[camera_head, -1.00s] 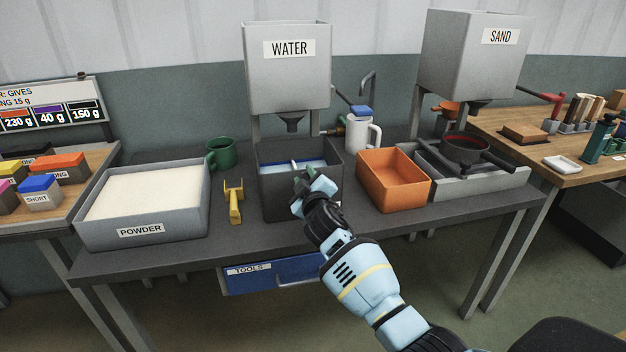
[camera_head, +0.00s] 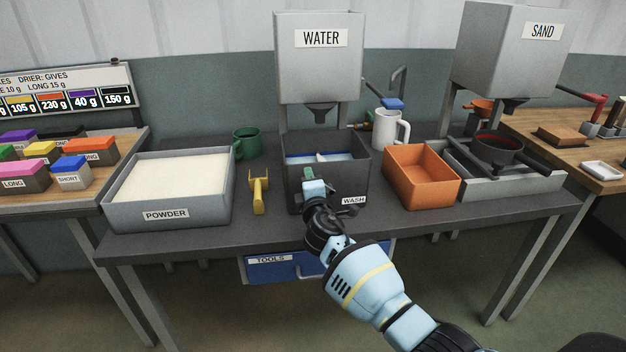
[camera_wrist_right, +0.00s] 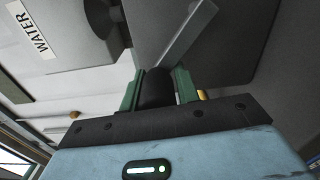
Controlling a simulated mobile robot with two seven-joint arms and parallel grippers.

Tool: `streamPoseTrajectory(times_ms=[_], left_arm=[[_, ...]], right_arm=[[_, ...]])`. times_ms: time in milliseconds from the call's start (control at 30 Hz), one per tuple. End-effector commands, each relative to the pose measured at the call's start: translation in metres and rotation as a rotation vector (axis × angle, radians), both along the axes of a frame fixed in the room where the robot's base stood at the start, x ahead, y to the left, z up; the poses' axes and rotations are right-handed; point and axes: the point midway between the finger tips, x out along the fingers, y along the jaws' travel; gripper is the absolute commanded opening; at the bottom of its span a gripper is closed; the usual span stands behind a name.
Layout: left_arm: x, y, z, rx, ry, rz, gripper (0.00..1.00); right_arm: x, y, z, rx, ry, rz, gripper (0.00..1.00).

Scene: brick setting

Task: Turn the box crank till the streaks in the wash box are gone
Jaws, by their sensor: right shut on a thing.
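The dark grey wash box (camera_head: 360,172) stands on the bench under the water tank, with a "WASH" label on its front. Blue water (camera_head: 338,155) and a pale piece show inside. Whether streaks are in it is too small to tell. My right gripper (camera_head: 311,182) is at the front left of the box. In the right wrist view its green fingers (camera_wrist_right: 158,88) are shut on the dark crank knob (camera_wrist_right: 156,92). The grey crank arm (camera_wrist_right: 185,35) runs up and right from the knob. My left gripper is out of view.
A powder tray (camera_head: 112,207) and a yellow tool (camera_head: 259,190) lie left of the box. An orange bin (camera_head: 428,192) stands close on its right. A white jug (camera_head: 385,130) and green mug (camera_head: 246,143) stand behind. The water tank (camera_head: 320,75) hangs above.

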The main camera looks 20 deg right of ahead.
Motion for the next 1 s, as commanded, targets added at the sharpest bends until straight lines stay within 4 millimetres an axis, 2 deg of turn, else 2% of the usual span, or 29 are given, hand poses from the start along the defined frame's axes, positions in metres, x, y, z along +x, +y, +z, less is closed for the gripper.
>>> streamPoseTrajectory(times_ms=[33,300,767,800,933,1000], left_arm=[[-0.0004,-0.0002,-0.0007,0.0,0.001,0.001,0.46],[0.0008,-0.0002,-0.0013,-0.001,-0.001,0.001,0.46],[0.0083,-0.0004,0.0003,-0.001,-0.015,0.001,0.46],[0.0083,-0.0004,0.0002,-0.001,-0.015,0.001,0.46],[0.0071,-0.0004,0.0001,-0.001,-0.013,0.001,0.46],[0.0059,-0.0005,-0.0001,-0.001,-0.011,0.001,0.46]], right_arm=[[-0.0003,-0.0064,-0.0046,-0.028,0.011,-0.015,0.0],[0.0005,-0.0044,-0.0071,-0.098,0.027,-0.016,0.0],[0.0011,-0.0042,-0.0049,-0.108,0.026,-0.018,0.0],[0.0011,-0.0042,-0.0047,-0.108,0.025,-0.018,0.34],[0.0012,-0.003,-0.0046,-0.106,0.025,-0.015,0.51],[0.0011,-0.0015,-0.0047,-0.105,0.024,-0.012,0.51]])
